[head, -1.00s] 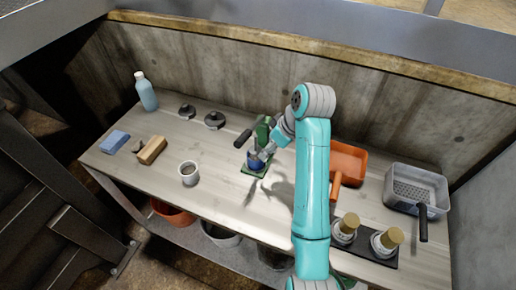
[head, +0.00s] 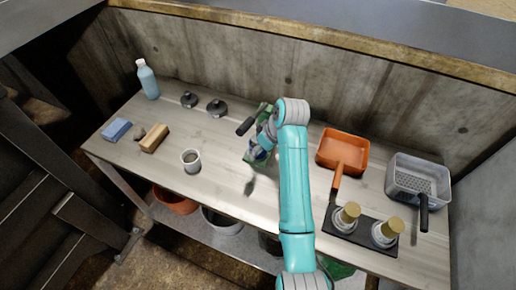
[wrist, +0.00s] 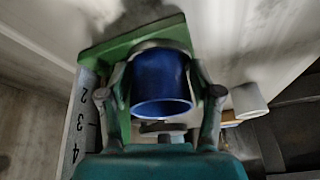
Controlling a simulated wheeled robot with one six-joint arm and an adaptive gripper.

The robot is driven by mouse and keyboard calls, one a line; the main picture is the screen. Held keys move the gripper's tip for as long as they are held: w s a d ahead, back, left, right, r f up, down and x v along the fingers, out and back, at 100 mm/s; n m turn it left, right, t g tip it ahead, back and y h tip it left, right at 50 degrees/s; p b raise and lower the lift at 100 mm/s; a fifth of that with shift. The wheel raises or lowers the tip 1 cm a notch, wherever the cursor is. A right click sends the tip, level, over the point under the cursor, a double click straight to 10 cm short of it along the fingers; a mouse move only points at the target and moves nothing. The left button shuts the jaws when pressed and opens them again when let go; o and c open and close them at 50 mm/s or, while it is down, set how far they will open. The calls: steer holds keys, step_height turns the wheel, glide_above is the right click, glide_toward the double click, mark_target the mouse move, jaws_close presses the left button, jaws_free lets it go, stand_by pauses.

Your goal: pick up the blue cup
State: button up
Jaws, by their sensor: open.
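The blue cup (wrist: 162,82) sits in the middle of the wrist view, at the green stand (wrist: 130,40). My gripper (wrist: 159,76) is open, with one finger on each side of the cup. Whether the fingers touch the cup cannot be told. In the head view, my gripper (head: 264,146) is over the green stand (head: 249,157) near the middle of the bench, and my arm and gripper hide most of the cup.
A white cup (head: 191,161) stands to the left on the bench (head: 225,185). An orange pan (head: 343,150), a grey basket (head: 418,182) and a dark tray (head: 364,232) with gold-topped items are to the right. A blue bottle (head: 148,80), sponge and brush are at the left.

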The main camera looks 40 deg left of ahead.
steer(key=c, duration=1)
